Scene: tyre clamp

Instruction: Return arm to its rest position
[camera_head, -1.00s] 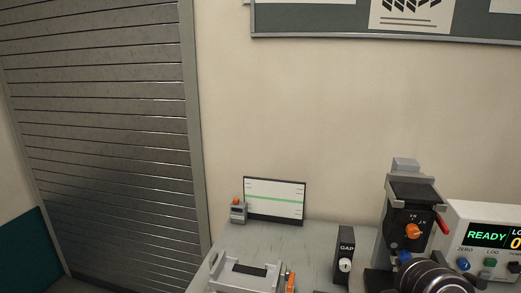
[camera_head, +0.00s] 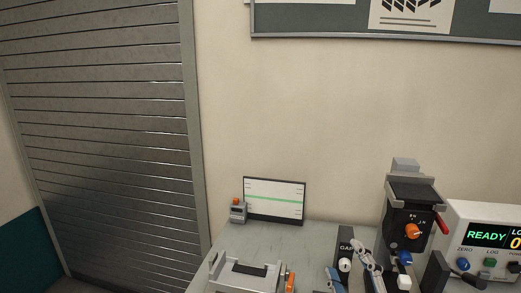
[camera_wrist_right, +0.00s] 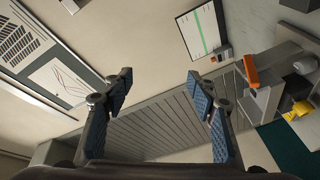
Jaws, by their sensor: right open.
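My right gripper (camera_head: 353,277) shows at the bottom of the head view, only its blue-padded fingers visible, in front of the workbench devices. In the right wrist view the gripper (camera_wrist_right: 161,92) has its two fingers wide apart with nothing between them. The wrist view looks tilted toward the wall and the slatted shutter (camera_wrist_right: 150,130). The rest of my right arm is out of the head view. My left gripper is in neither view.
Close to the right gripper stand a black GAP box (camera_head: 345,240) and a clamp device (camera_head: 411,222) with an orange knob. A READY display unit (camera_head: 485,238) is at right. A screen (camera_head: 274,201) and a grey fixture (camera_head: 245,279) are on the bench (camera_head: 290,240).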

